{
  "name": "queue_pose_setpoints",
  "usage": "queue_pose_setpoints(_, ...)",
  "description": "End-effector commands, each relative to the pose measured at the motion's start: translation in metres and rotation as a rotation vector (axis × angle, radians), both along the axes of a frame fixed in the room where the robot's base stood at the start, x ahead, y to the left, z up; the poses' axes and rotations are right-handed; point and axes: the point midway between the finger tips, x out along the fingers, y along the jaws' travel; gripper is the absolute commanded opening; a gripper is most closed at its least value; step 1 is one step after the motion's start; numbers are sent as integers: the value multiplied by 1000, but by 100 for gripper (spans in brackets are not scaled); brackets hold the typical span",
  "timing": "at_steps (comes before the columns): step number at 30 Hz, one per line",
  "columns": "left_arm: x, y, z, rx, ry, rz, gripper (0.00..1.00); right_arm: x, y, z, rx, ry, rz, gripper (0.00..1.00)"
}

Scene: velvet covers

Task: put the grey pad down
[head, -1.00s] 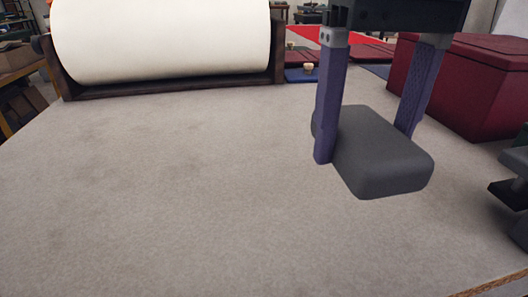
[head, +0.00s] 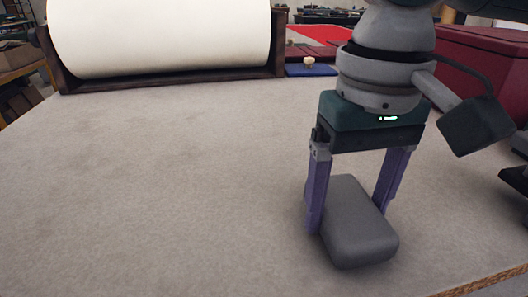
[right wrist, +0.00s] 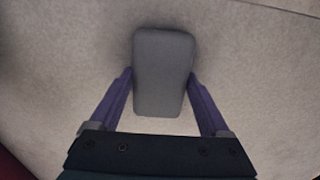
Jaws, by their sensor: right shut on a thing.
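The grey pad (head: 358,232) is a rounded dark grey block in the right part of the head view, low over or on the pale table near its front edge. My right gripper (head: 349,216) is above it, pointing down, with its two purple fingers shut on the pad's sides. In the right wrist view the pad (right wrist: 163,72) lies between the fingertips of the gripper (right wrist: 160,82). A soft shadow borders the pad; I cannot tell for sure whether its underside touches the table. My left gripper is not in view.
The pale table top (head: 160,190) is clear to the left and middle. A large cream roll (head: 165,35) in a dark wooden cradle stands at the back left. A dark red box (head: 480,65) is at the back right. A blue pad (head: 312,70) lies at the back.

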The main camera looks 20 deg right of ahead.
Motion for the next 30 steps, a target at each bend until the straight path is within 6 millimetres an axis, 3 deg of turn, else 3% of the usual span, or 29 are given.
queue_pose_setpoints(2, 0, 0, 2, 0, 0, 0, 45, 0, 0, -2, 0, 2, 0, 36)
queue_pose_setpoints(3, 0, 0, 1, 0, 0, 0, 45, 0, 0, -3, 0, 1, 0, 83)
queue_pose_setpoints(8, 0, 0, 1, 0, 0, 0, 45, 0, 0, -2, 0, 1, 0, 100)
queue_pose_setpoints(17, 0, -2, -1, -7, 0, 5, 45, 1, 0, 1, 1, -2, 0, 100)
queue_pose_setpoints(30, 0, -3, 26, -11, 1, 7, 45, 1, 1, 92, 1, -2, -1, 100)
